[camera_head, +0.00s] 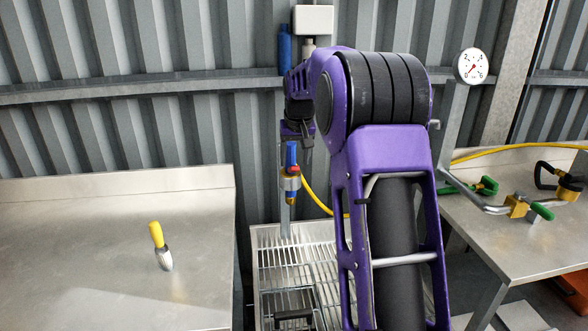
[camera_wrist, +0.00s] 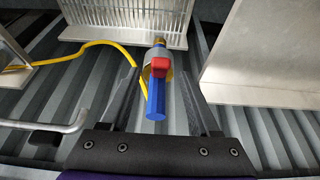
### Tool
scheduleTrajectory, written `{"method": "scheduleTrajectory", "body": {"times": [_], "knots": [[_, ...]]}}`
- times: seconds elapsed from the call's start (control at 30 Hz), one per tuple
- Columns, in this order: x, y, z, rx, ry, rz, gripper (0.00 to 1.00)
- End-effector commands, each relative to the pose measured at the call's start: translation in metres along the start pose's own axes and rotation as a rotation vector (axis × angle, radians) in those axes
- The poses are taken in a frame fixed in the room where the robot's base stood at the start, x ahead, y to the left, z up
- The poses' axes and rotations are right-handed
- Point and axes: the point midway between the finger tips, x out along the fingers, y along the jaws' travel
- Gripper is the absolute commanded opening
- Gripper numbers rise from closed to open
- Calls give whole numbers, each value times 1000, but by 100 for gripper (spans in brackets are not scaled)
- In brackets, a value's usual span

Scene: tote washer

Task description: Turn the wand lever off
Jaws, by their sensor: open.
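The wand valve (camera_head: 290,184) stands over the grated basin, with a grey and brass body, a blue bar and a red piece. In the wrist view, the blue bar (camera_wrist: 156,98) points towards me and the red piece (camera_wrist: 160,67) sits at its far end. I cannot tell for sure which of these is the lever. My gripper (camera_wrist: 158,82) is open, with one finger on each side of the valve and gaps on both sides. In the head view my gripper (camera_head: 301,138) is just above the valve, partly hidden by my arm.
A grated basin (camera_head: 268,262) lies below. A steel table (camera_head: 70,265) at left bears a yellow-handled brush (camera_head: 157,236). A table (camera_head: 515,238) at right bears green-handled valves (camera_head: 541,211). A yellow hose (camera_head: 315,197) runs behind the valve. A gauge (camera_head: 471,66) is at upper right.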

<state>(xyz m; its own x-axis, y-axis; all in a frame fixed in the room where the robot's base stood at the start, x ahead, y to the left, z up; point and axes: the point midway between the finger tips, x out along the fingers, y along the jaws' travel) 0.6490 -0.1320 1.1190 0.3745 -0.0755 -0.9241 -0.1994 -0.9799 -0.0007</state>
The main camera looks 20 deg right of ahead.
Motion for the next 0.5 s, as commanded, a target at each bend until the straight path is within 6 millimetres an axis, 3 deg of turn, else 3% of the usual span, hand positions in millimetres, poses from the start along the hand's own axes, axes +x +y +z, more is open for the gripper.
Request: {"method": "scheduleTrajectory", "body": {"times": [0.2, 0.5], "knots": [[33, 0, 0, 0, -1, 0, 62], [44, 0, 0, 0, 1, 0, 62]]}}
